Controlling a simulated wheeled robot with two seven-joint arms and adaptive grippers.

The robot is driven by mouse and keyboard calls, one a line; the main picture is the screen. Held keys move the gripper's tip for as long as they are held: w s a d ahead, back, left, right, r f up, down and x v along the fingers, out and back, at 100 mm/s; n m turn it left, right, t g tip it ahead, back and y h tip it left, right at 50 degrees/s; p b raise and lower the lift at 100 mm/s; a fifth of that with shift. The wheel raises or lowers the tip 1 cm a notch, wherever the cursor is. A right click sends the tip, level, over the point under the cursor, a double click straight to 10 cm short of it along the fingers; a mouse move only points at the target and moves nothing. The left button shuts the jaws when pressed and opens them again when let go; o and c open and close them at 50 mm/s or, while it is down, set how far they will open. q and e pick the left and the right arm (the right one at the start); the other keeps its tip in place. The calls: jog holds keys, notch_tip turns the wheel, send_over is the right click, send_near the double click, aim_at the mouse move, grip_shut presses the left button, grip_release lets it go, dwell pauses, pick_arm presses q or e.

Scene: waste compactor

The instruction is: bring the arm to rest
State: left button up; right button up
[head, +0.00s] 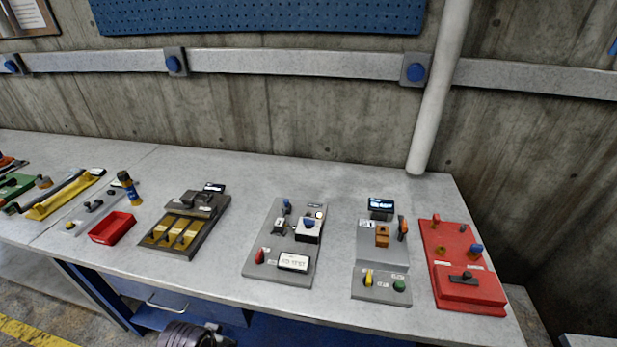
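Neither of my grippers can be made out in the head view. A grey ribbed round shape (182,334) shows at the bottom edge, cut off by the frame, and I cannot tell what it is. The grey workbench (340,185) carries several control panels. A grey panel with a white label plate (293,262) is near the middle. A grey panel with a small dark display (381,205), a yellow knob and a green button is right of it. A red panel (462,265) with knobs is at the right end.
A dark tray with yellow slots (180,230), a red bin (112,227) and an upright blue-and-orange cylinder (129,187) stand on the left. The back strip of the bench is clear.

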pick_arm(q)
jog(key=s+a+f+g+b, duration=0.1)
jog(key=s+f+b, duration=0.1)
jog(key=f, duration=1.5)
jog(key=s+a+f+b, duration=0.2)
jog(key=f, duration=1.4)
jog(key=s+a+f+b, duration=0.2)
jog(key=s+a+f, duration=0.1)
jog(key=s+f, duration=0.6)
jog(key=s+a+f+g+y+b, duration=0.1)
jog(key=s+a+f, duration=0.3)
jog(key=s+f, duration=0.6)
notch_tip(320, 180, down, 4)
jog(key=shift+s+a+r+m+b, duration=0.1)
jog(key=shift+s+a+m+b, duration=0.15)
jog(key=shift+b, duration=0.45)
pick_arm(e)
jog(key=w+d+f, duration=0.2)
jog(key=d+f, duration=0.3)
jog(key=f, duration=0.3)
jog(key=shift+w+d+f+h, duration=0.15)
jog(key=shift+w+d+h, duration=0.05)
jog(key=shift+d+h, duration=0.2)
pick_arm(q)
jog(key=shift+d, duration=0.1)
